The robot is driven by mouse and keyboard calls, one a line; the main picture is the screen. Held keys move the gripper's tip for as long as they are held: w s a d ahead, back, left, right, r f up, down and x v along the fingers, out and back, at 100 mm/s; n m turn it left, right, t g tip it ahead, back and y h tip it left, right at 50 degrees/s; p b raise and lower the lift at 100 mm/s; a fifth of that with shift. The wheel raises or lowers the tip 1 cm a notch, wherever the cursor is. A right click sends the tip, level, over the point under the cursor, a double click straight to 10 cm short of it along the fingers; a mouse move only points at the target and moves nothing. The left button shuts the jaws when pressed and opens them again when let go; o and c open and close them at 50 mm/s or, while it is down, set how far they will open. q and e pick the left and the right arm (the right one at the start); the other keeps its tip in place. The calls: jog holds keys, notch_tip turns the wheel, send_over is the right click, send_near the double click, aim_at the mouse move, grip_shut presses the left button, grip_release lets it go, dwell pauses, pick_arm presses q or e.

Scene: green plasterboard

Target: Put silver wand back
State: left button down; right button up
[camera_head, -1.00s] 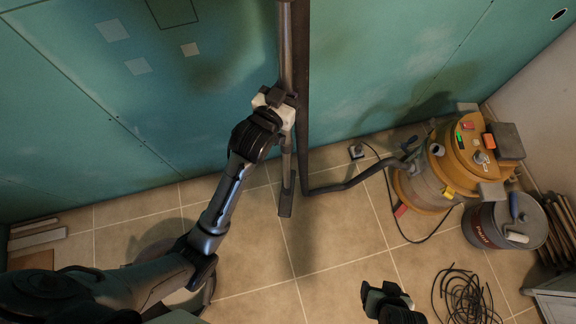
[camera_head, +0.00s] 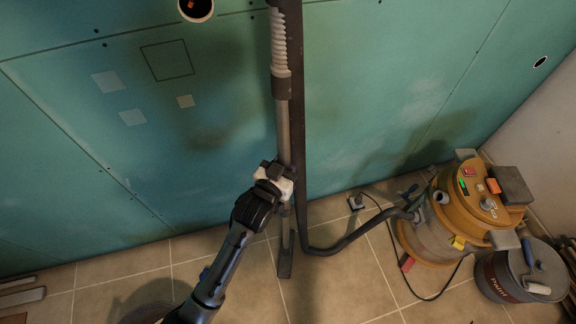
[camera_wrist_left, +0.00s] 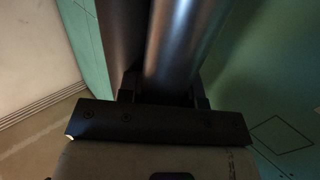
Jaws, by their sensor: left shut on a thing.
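The silver wand (camera_head: 284,130) is a long metal tube, near upright, in front of the green wall. It has a pale ribbed section (camera_head: 280,45) near the top and a narrow dark foot (camera_head: 285,262) low down by the floor. My left gripper (camera_head: 277,180) is shut on its lower half. In the left wrist view the tube (camera_wrist_left: 182,45) runs up from between the fingers (camera_wrist_left: 165,88). A dark hose or post (camera_head: 298,120) stands just right of the wand. My right gripper is out of view.
A yellow vacuum cleaner (camera_head: 428,240) stands on the tiled floor at right, with a dark hose (camera_head: 345,242) curving toward the wand. A paint bucket (camera_head: 495,280) is beside it. A round wall hole (camera_head: 196,8) is at top left. Boards lie at lower left.

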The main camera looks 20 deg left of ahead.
pick_arm(q)
jog(key=shift+f, duration=0.45)
jog(key=c, duration=1.2)
grip_release()
jog(key=shift+f, duration=0.25)
jog(key=shift+c, duration=0.2)
jog(key=o, duration=0.5)
jog(key=shift+c, duration=0.2)
jog(key=shift+s+r, duration=0.15)
jog(key=s+a+p, duration=0.1)
jog(key=s+p, duration=0.1)
jog(key=s, duration=0.9)
jog(key=shift+s+a+r, duration=0.25)
jog(key=shift+s+a, duration=0.05)
